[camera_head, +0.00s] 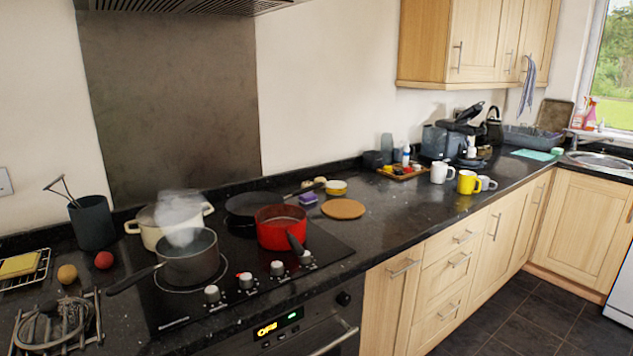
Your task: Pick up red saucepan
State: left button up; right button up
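The red saucepan (281,228) stands upright on the right side of the black hob (325,254). Its dark handle (296,243) points toward the front, over the hob's front edge area near the knobs. What is inside the saucepan is hard to make out. Neither of my grippers shows in the head view.
A steaming grey saucepan (190,257) stands left of the red one, its handle pointing left. A cream pot (157,230) and a dark frying pan (253,203) are behind. A round cork mat (343,208) lies to the right. The counter front right of it is clear.

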aim_at(280, 227)
jog(key=u, duration=0.35)
jog(key=i+l+u, duration=0.15)
jog(key=l+u, duration=0.45)
jog(key=u, duration=0.15)
jog(key=i+l+u, duration=0.1)
jog(key=l+u, duration=0.7)
